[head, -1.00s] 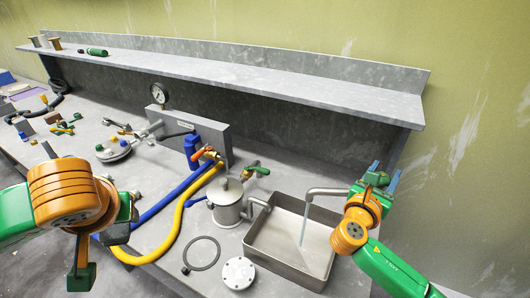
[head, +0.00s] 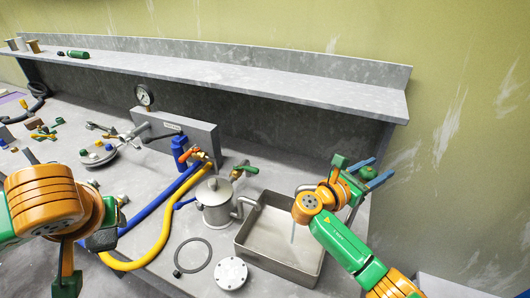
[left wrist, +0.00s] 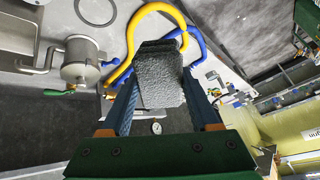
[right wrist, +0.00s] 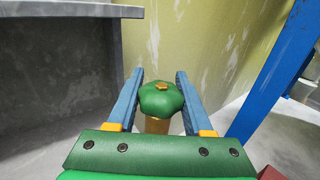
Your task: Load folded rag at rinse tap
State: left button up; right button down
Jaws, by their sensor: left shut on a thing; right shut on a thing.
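My left gripper (left wrist: 160,85) is shut on a dark grey, rough-textured folded rag (left wrist: 158,78), seen in the left wrist view. My right gripper (head: 374,172) is behind the basin's right side in the head view. In the right wrist view its blue fingers are shut on a green knob (right wrist: 160,99) with a brass nut on top and a brass stem below. The rinse tap's spout (head: 306,188) is partly hidden by my right arm. A thin stream of water (head: 293,232) falls from it into the metal basin (head: 268,264).
A lidded metal pot (head: 215,205) with an elbow pipe stands left of the basin. A dark ring (head: 193,254) and a pale round disc (head: 232,273) lie in front. Yellow (head: 160,245) and blue (head: 160,208) hoses curve across the bench. A long shelf (head: 220,72) runs above.

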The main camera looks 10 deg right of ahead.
jog(key=shift+r, duration=0.2)
jog(key=shift+c, duration=1.8)
grip_release()
jog(key=shift+o, duration=0.3)
jog(key=shift+d+f, duration=0.1)
jog(key=shift+f, duration=0.1)
pick_arm(q)
notch_tip(320, 180, down, 3)
jog(key=b, duration=0.3)
jog(key=shift+a+r, duration=0.1)
pick_arm(e)
jog(key=v, duration=1.2)
